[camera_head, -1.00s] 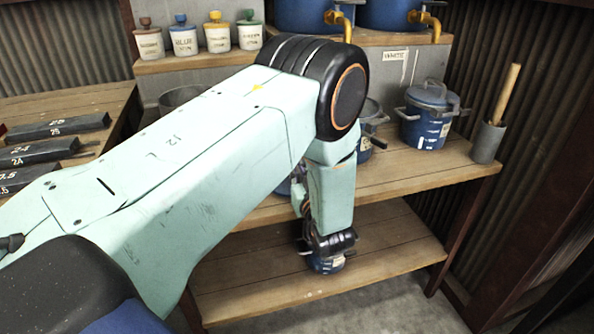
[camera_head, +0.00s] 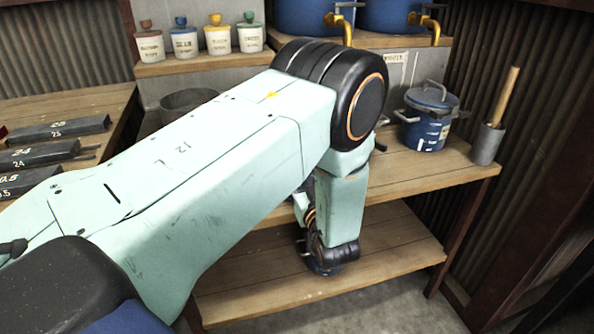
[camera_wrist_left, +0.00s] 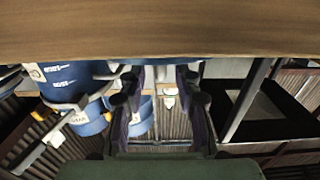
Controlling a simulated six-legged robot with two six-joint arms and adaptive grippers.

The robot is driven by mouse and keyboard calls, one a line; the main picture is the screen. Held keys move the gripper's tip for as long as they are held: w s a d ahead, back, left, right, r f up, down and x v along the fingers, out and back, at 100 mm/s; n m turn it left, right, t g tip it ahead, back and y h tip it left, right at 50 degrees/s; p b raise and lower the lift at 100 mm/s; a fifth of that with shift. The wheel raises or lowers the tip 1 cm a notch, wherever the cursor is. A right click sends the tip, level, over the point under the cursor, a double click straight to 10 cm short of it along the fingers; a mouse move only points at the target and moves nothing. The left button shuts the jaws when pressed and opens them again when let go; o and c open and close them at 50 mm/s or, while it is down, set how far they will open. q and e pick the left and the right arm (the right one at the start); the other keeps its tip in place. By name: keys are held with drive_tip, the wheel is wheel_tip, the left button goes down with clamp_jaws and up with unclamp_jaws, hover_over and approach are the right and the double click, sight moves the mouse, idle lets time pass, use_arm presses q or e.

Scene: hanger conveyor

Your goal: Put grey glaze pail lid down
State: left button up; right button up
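My left arm crosses the head view and bends down in front of the shelving. Its wrist is low by the lower shelf, and its fingers are hidden there. In the left wrist view, which looks upside down, the left gripper (camera_wrist_left: 157,92) has its two dark fingers apart, with no lid visible between them. A blue lidded pail (camera_head: 428,132) stands on the upper shelf at the right, with its grey-blue lid (camera_head: 432,97) on top. I cannot tell which pail is the grey glaze one. My right gripper is not in view.
The upper shelf (camera_head: 400,176) also carries a grey holder (camera_head: 487,146) with a wooden handle in it. Small lidded jars (camera_head: 218,40) and blue tanks with yellow taps (camera_head: 394,14) stand higher up. The lower shelf (camera_head: 405,262) is clear at its right end.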

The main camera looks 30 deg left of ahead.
use_arm(q)
drive_tip(key=p+v, duration=0.6)
drive_tip(key=v, duration=0.4)
drive_tip(key=shift+r, duration=0.15)
drive_tip(key=shift+w+a, duration=0.1)
